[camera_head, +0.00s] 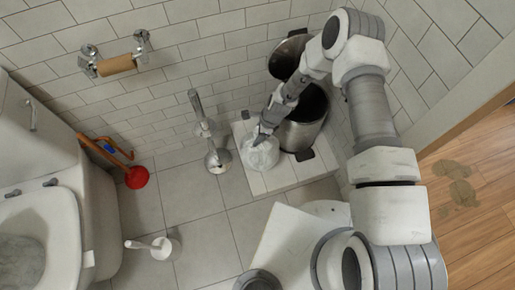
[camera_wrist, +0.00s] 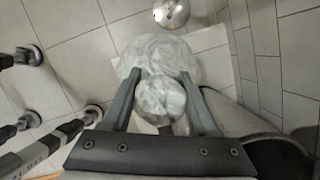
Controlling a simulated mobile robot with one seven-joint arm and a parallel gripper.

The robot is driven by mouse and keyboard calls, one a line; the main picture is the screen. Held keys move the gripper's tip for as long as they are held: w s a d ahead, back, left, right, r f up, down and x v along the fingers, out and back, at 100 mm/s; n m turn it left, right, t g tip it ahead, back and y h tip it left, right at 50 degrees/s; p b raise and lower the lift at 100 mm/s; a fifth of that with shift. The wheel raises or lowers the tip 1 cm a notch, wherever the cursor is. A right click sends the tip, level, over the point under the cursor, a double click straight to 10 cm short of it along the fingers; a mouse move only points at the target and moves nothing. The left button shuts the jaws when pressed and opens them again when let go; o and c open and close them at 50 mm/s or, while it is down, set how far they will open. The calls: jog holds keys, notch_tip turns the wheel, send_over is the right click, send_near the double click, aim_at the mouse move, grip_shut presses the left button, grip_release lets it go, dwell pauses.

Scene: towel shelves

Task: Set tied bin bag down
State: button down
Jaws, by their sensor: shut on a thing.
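The tied bin bag (camera_head: 262,156) is a pale, translucent, rounded bundle. My gripper (camera_head: 261,136) is shut on it from above. In the wrist view, the two fingers of my gripper (camera_wrist: 158,80) lie on either side of the bag's gathered neck, and the fuller part of the bag (camera_wrist: 178,50) shows beyond them. The bag is over the front left part of a low white tiled platform (camera_head: 287,178). I cannot tell whether its underside touches the platform.
An open metal bin (camera_head: 304,136) stands on the platform right of the bag, its lid (camera_head: 288,55) raised. A metal stand (camera_head: 217,158) is close left of the bag. A red plunger (camera_head: 136,177), toilet (camera_head: 45,225) and toilet brush (camera_head: 158,247) are farther left. Grey floor (camera_head: 195,220) is clear in front.

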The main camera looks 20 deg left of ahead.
notch_tip(320, 180, down, 8)
jog(key=b, duration=0.2)
dwell(0.3)
jog(key=shift+f+b, duration=0.2)
jog(key=shift+b, duration=0.2)
jog(key=shift+c, duration=0.8)
grip_release()
jog(key=p+v, duration=0.4)
jog(key=v, duration=0.8)
jog(key=shift+d+r, duration=0.1)
jog(key=shift+r, duration=0.05)
